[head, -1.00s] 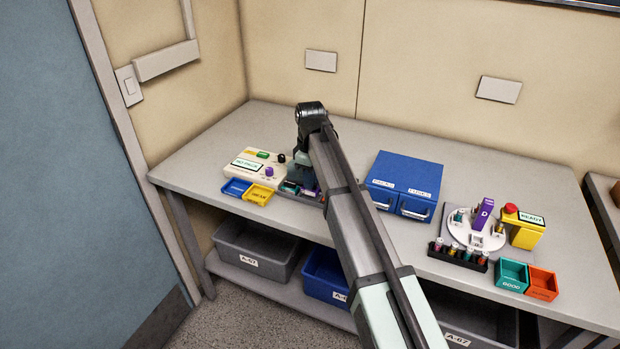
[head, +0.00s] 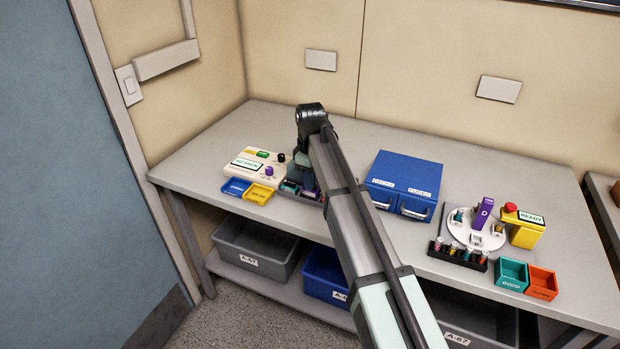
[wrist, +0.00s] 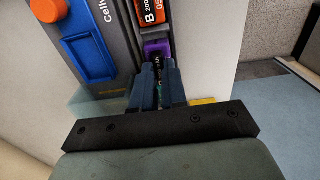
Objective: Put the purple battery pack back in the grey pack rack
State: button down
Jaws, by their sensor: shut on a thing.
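In the wrist view my gripper (wrist: 158,84) is shut on a purple piece (wrist: 157,49), which I take to be the purple battery pack. A dark part with an orange-edged label marked B lies just beyond it. In the head view my gripper (head: 303,178) points down over the dark grey pack rack (head: 304,200) at the table's front edge. A bit of purple (head: 311,192) shows there beside a teal piece (head: 291,187). My arm covers much of the rack, and I cannot tell how deep the purple pack sits.
A cream unit (head: 238,172) with a small screen stands left of the gripper, with blue (head: 236,187) and yellow (head: 259,194) trays before it. A blue two-drawer cabinet (head: 409,172) stands to the right. A white round fixture (head: 477,238) is farther right. The table's back is clear.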

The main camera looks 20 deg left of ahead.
jog(key=shift+f, duration=0.6)
jog(key=c, duration=1.5)
grip_release()
jog(key=shift+r, duration=0.2)
jog(key=shift+r, duration=0.9)
jog(key=o, duration=0.6)
jog(key=shift+r, duration=1.2)
